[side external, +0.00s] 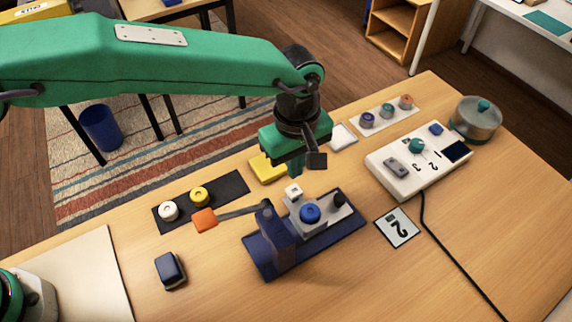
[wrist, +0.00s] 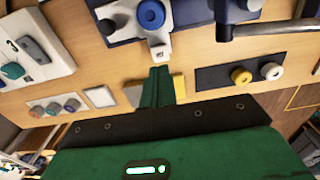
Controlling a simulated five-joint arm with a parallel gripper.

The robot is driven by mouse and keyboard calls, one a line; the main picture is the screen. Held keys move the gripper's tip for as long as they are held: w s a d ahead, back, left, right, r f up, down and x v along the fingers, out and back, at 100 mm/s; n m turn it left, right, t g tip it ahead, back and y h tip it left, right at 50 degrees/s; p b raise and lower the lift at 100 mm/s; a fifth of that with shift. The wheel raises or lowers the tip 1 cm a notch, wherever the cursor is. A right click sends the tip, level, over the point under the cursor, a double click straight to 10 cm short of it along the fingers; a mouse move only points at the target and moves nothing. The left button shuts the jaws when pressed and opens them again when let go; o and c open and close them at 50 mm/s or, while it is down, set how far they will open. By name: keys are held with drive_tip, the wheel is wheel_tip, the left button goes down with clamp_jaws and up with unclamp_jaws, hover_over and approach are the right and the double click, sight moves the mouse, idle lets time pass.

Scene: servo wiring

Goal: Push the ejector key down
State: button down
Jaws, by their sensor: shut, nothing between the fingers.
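A navy press fixture (side external: 275,252) stands on the wooden table. A small white key (side external: 293,191), likely the ejector key, sticks up at its far end; it also shows in the wrist view (wrist: 160,51) with a small dark mark. A blue round part (side external: 310,213) sits beside it in the fixture, and also shows in the wrist view (wrist: 151,14). A lever with an orange handle (side external: 205,219) extends left from the fixture. My gripper (side external: 295,171) is shut and empty, with its tips just above and behind the white key, seemingly apart from it.
A yellow block (side external: 268,168) lies behind my gripper. A dark strip with white and yellow rollers (side external: 201,198) is left. A white control box (side external: 418,165) with a cable and a card marked 2 (side external: 397,228) are right. A dark blue block (side external: 170,270) lies front left.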

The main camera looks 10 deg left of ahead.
wheel_tip(320, 180, up, 7)
drive_tip(key=shift+f, duration=0.15)
idle(0.8)
drive_tip(key=a+r+m+t, duration=0.1)
drive_tip(key=a+r, duration=0.3)
drive_tip(key=a, duration=0.5)
drive_tip(key=a+r+m+t+h, duration=0.15)
drive_tip(key=a+r, duration=0.25)
drive_tip(key=a, duration=0.4)
drive_tip(key=a+r+m, duration=0.2)
drive_tip(key=a+r, duration=0.2)
drive_tip(key=a, duration=0.5)
drive_tip(key=s+a+f+m+t, duration=0.1)
drive_tip(key=s+a+f+m, duration=0.1)
drive_tip(key=s+a, duration=0.6)
drive_tip(key=s+a+f+m+t+y, duration=0.1)
drive_tip(key=s+a+f+m+t, duration=0.1)
drive_tip(key=s+a, duration=0.5)
drive_tip(key=shift+s+a, duration=0.4)
drive_tip(key=shift+a, duration=0.85)
